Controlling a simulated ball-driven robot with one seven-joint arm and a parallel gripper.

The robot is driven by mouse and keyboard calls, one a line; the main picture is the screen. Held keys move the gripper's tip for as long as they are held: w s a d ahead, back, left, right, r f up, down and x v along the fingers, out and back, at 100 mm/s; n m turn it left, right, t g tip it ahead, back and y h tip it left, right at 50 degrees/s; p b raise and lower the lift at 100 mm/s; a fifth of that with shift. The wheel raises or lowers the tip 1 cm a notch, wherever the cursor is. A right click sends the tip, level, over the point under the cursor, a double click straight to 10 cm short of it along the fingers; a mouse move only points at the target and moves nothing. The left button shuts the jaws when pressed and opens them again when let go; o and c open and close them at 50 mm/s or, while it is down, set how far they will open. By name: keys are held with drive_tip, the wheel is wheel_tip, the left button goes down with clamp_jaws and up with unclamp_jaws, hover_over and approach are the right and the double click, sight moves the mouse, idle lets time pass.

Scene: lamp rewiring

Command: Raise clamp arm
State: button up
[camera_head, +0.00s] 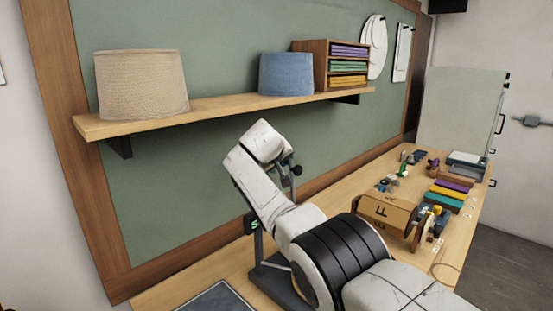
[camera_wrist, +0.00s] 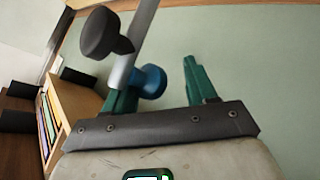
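In the wrist view, a grey metal rod (camera_wrist: 133,58) with a black knob (camera_wrist: 104,33) and a blue knob (camera_wrist: 150,81) crosses near my gripper (camera_wrist: 165,82); I take it for part of the clamp arm. My gripper's teal fingers stand apart, and the green board shows through the gap. The rod and blue knob overlap the left finger; I cannot tell whether they touch it. In the head view, a dark stand (camera_head: 281,284) with a post and small green display (camera_head: 255,226) is partly hidden by my arm. Dark knobs (camera_head: 291,170) show beside my wrist; my fingertips are hidden there.
A shelf (camera_head: 222,106) above my arm holds a beige lampshade (camera_head: 142,85), a blue lampshade (camera_head: 286,74) and a wooden organizer (camera_head: 310,62). The workbench (camera_head: 318,197) carries a cardboard box (camera_head: 388,214), colored blocks (camera_head: 445,199) and small parts at right. A dark mat (camera_head: 216,299) lies at front.

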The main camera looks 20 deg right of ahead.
drive_tip(key=b+v, duration=0.2)
drive_tip(key=v, duration=0.8)
drive_tip(key=shift+s+b, duration=0.2)
drive_tip(key=shift+b, duration=0.1)
idle(0.4)
